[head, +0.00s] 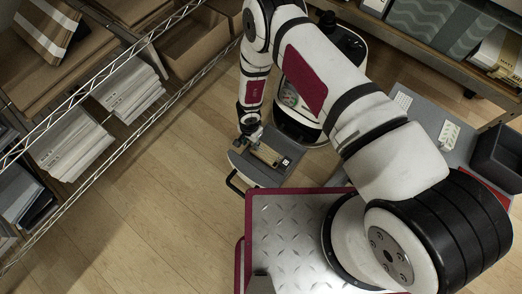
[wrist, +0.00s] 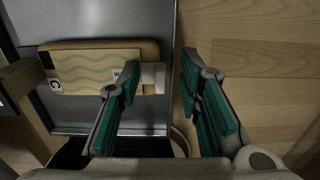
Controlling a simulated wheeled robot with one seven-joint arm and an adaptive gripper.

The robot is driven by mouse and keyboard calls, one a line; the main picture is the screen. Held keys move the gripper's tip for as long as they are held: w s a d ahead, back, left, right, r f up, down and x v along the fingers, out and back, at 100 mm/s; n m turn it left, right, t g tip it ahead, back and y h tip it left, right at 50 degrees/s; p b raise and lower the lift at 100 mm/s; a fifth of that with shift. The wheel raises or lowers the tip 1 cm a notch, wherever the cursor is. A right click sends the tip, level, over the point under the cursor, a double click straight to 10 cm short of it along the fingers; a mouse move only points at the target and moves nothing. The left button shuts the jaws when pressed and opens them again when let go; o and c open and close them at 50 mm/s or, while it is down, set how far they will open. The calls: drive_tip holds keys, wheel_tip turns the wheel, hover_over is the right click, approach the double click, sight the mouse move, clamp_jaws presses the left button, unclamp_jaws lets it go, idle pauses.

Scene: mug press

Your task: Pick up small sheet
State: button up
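A small tan sheet with green wavy lines (wrist: 92,70) lies on a dark grey flat surface (wrist: 95,25) in the wrist view. Its left end has black and white marks. It seems to rest on a slightly larger brown rounded piece, with a pale block at its right end. In the head view the tan piece (head: 267,155) is small, below my gripper (head: 254,138). In the wrist view my gripper (wrist: 160,75) is open, its teal-padded fingers apart. The left finger overlaps the sheet's right end in the picture; I cannot tell whether they touch.
The grey unit has a black handle (head: 233,184) at its lower left. A wire shelf (head: 125,60) with paper stacks (head: 130,90) and boxes stands left. A grey table (head: 425,95) with a dark bin (head: 497,157) is at right. Wooden floor (head: 150,190) lies open between.

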drive_tip(key=shift+f, duration=0.35)
drive_tip(key=shift+r, duration=0.1)
clamp_jaws()
drive_tip(key=shift+r, duration=0.15)
drive_tip(key=shift+r+p, duration=0.5)
drive_tip(key=shift+r, duration=0.1)
wheel_tip(320, 180, up, 2)
drive_tip(key=shift+r+p, duration=0.25)
drive_tip(key=shift+p, duration=0.5)
drive_tip(key=w+a+b, duration=0.1)
drive_tip(key=w+a, duration=1)
drive_tip(key=a, duration=0.3)
drive_tip(key=shift+w+f+b, duration=0.2)
drive_tip(key=shift+f+b, duration=0.05)
drive_tip(key=shift+b, duration=0.05)
